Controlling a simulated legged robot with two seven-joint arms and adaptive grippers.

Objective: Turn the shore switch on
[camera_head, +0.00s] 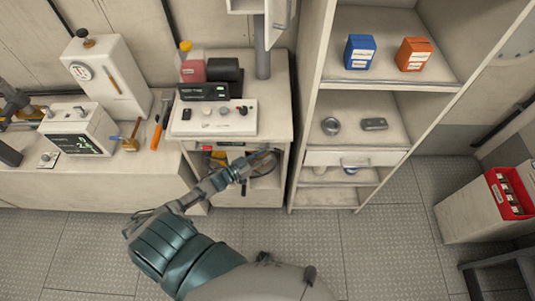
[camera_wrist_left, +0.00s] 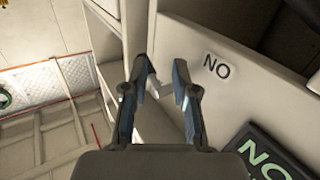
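A white control panel (camera_head: 213,126) sits on the bench cabinet, with a dark rocker (camera_head: 187,114) and several knobs along its top. I cannot tell which control is the shore switch. A dark display (camera_head: 203,91) stands behind it. My left gripper (camera_head: 265,158) is in front of and below the panel's right side, near the cabinet's open front. In the left wrist view, its two fingers (camera_wrist_left: 166,78) are apart with nothing between them. That view also shows a label (camera_wrist_left: 217,67) and a dark display (camera_wrist_left: 268,155), both reading "NO", or "ON" upside down. My right gripper is not in view.
Open shelves (camera_head: 390,90) stand right of the bench, holding a blue box (camera_head: 360,52) and an orange box (camera_head: 413,54). A white scale-like device (camera_head: 105,75) stands at left. A red bin (camera_head: 510,192) is at far right. The middle floor is clear.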

